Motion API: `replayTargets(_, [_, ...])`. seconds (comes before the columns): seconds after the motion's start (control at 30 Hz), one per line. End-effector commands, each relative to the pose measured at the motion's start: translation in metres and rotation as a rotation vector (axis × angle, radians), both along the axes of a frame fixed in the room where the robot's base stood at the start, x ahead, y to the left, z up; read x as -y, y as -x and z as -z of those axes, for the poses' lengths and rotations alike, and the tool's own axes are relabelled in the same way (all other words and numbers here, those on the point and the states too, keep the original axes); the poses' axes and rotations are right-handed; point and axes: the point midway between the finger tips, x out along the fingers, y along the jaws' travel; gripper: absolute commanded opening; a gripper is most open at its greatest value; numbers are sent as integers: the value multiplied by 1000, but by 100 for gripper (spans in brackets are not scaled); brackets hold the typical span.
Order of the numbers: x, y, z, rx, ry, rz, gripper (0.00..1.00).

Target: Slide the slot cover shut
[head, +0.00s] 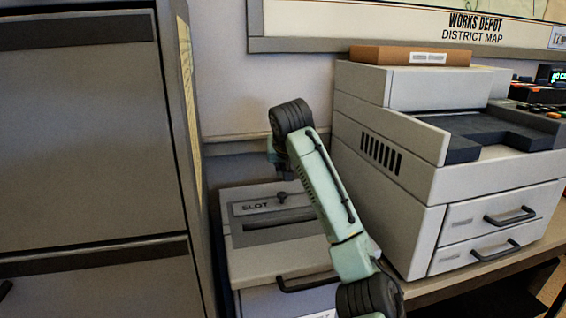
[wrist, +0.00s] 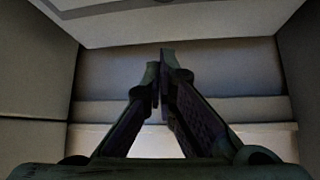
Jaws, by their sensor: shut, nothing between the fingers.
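The grey slot cover plate (head: 272,206) lies on top of a low pale box (head: 265,262), marked SLOT, with a small dark knob (head: 281,197) standing up from it. A dark narrow slit (head: 279,222) shows on the box's top, in front of the knob. My arm reaches over the box from the lower right and hides its right part. In the wrist view my gripper (wrist: 161,75) has its fingertips together, with nothing visible between them. In the head view its fingers are mostly hidden behind my wrist, above and behind the knob.
A tall grey cabinet (head: 85,140) stands close on the left. A large pale machine (head: 395,170) with drawers stands close on the right, a brown box (head: 410,55) on top. The wall is behind. The box sits in a narrow gap between them.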

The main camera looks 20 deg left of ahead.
Motion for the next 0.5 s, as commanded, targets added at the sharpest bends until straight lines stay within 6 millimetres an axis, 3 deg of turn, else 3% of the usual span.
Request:
replayTargets(0.27, [-14, -32, 38, -2, 2, 2, 0])
replayTargets(0.5, [-2, -8, 43, 3, 1, 1, 0])
